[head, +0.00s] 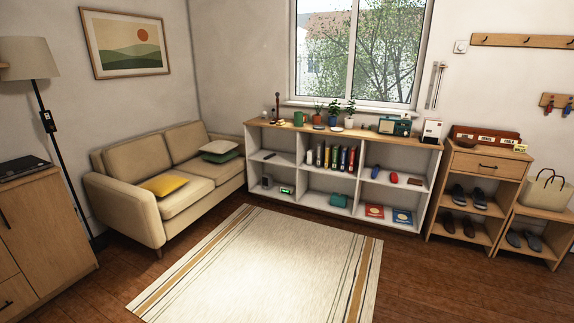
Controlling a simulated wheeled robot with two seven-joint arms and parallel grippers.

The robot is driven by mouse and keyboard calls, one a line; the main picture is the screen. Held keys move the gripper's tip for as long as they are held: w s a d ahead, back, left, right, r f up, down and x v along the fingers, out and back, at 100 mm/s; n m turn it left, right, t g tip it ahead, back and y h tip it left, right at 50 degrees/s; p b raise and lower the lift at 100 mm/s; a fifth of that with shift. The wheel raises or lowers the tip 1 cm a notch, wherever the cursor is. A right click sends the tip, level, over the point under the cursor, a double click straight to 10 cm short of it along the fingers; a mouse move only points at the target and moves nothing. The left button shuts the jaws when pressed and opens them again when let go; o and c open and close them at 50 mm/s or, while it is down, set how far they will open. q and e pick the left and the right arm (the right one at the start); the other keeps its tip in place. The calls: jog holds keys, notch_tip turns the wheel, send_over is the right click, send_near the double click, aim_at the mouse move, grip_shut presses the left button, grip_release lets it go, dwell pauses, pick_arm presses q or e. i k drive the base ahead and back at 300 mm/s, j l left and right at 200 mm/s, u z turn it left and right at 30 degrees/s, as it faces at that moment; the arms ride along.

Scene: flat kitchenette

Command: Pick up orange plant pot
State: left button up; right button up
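A small orange plant pot (317,119) with a low plant in it stands on top of the white shelf unit (409,143), under the window. It is far across the room and small in view. A dark pot (332,121) with a leafy plant is close on its right, and a white pot (349,123) with a plant is further right. A green mug or pot (298,118) is on its left. Neither of my grippers shows in this view.
A striped rug (265,265) covers the floor before the shelf unit, with clear floor around it. A beige sofa (190,195) stands left of the shelf. A wooden cabinet (45,225) is at the near left. A shoe cabinet (486,170) stands right of the shelf.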

aim_at(317, 117)
jog(key=i, duration=3.4)
